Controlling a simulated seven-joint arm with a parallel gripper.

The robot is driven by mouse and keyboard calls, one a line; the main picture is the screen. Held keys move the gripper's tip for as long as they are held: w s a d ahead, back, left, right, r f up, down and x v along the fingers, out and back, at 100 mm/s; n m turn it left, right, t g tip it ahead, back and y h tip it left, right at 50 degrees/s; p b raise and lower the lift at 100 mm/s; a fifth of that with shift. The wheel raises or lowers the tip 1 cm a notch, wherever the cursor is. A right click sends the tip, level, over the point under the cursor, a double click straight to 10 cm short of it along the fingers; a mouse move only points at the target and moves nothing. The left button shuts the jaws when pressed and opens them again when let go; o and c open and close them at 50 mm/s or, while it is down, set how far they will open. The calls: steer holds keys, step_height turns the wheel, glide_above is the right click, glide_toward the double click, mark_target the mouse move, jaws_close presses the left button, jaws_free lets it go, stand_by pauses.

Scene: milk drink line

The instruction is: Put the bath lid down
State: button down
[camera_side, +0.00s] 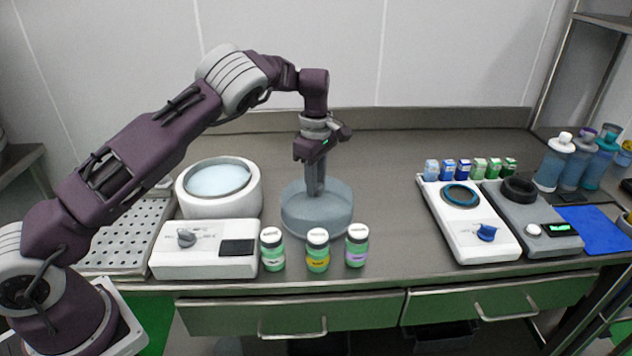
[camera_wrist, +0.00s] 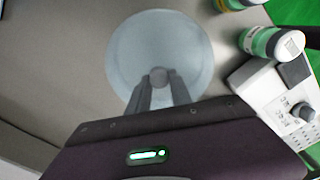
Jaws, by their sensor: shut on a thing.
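The bath lid (camera_side: 316,214) is a round, blue-grey translucent disc with a knob. It sits at the bench surface right of the white bath (camera_side: 219,186); I cannot tell whether it fully touches the bench. The bath is open, showing pale liquid. My gripper (camera_side: 315,188) points straight down over the lid's middle and is shut on its knob. In the wrist view, my gripper's fingers (camera_wrist: 158,88) close around the round knob, and the lid (camera_wrist: 150,45) spreads out beyond them.
Several green-labelled bottles (camera_side: 317,250) stand just in front of the lid, close to its front edge. The bath's control box (camera_side: 205,249) is at left front. A white plate device (camera_side: 467,219) and a grey one (camera_side: 532,220) stand at right. The bench between is clear.

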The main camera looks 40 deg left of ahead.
steer(key=c, duration=1.2)
jaws_free()
steer(key=shift+o, duration=0.2)
step_height(320, 180, up, 12)
steer(key=r, duration=0.1)
steer(key=s+r+m+t+h, duration=0.2)
steer(key=s+r+m, duration=0.1)
steer(key=s+r, duration=0.6)
steer(key=s+d+r+m+t, duration=0.1)
steer(key=s+r+m, duration=0.15)
steer(key=s, duration=0.25)
steer(key=s+d+r+m, duration=0.1)
steer(key=s+r+m, duration=0.15)
steer(key=s, duration=0.25)
steer(key=s+d+f+m+t+y, duration=0.1)
steer(key=s+f+m, duration=0.2)
steer(key=s+m, duration=0.3)
steer(key=s+d+f+m+t+y, duration=0.1)
steer(key=s+m, duration=0.4)
steer(key=s, duration=0.8)
step_height(320, 180, down, 3)
steer(key=shift+s+d+r+m+t, duration=0.15)
steer(key=shift+s+d+m+t, duration=0.2)
steer(key=shift+d, duration=0.45)
steer(key=shift+w, duration=0.15)
